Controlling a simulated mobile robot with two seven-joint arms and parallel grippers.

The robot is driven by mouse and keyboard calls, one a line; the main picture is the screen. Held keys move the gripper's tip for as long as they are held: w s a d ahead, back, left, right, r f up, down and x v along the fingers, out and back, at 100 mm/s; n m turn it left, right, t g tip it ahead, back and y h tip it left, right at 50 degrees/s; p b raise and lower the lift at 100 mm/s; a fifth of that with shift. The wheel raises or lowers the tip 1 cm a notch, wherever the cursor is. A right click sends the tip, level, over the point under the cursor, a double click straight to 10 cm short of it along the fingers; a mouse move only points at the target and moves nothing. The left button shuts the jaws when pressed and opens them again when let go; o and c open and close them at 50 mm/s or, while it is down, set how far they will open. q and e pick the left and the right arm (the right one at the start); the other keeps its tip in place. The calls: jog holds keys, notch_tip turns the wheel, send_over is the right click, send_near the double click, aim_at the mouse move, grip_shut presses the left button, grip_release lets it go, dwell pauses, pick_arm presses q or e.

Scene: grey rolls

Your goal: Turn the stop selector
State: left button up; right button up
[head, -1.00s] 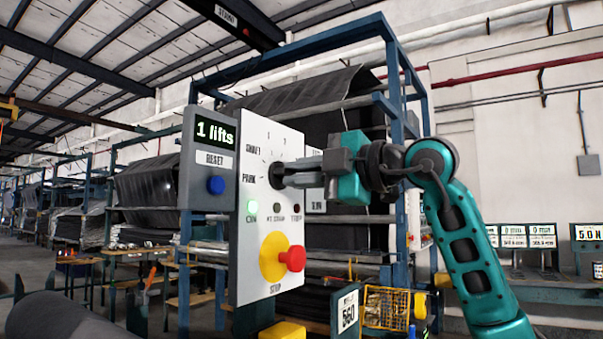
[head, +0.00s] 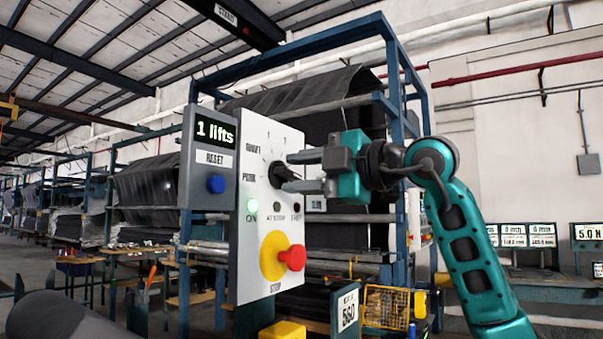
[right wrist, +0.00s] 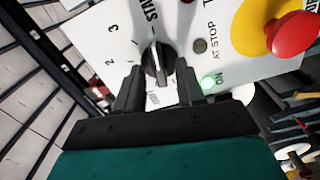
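The selector is a black knob (head: 281,175) on a white control panel (head: 262,135). It also shows in the right wrist view (right wrist: 156,62), with a pale line along its grip. Numerals and small ticks surround it; I cannot tell surely which mark it points at. My right gripper (head: 288,172) is open in front of the panel, one finger above and one below the knob. In the right wrist view its fingers (right wrist: 157,82) stand on either side of the knob, apart from it as far as I can see. My left gripper is not in view.
Below the knob are a green lit lamp (head: 252,205) and a red button (head: 292,258) on a yellow base. A grey box (head: 207,165) left of the panel shows "1 lifts" and has a blue button (head: 216,184). A blue frame with a dark roll stands behind.

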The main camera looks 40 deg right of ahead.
pick_arm(q)
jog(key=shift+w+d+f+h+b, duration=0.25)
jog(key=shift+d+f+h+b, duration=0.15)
jog(key=shift+b, duration=0.65)
pick_arm(e)
jog(key=v, duration=1.3)
jog(key=shift+a, duration=0.1)
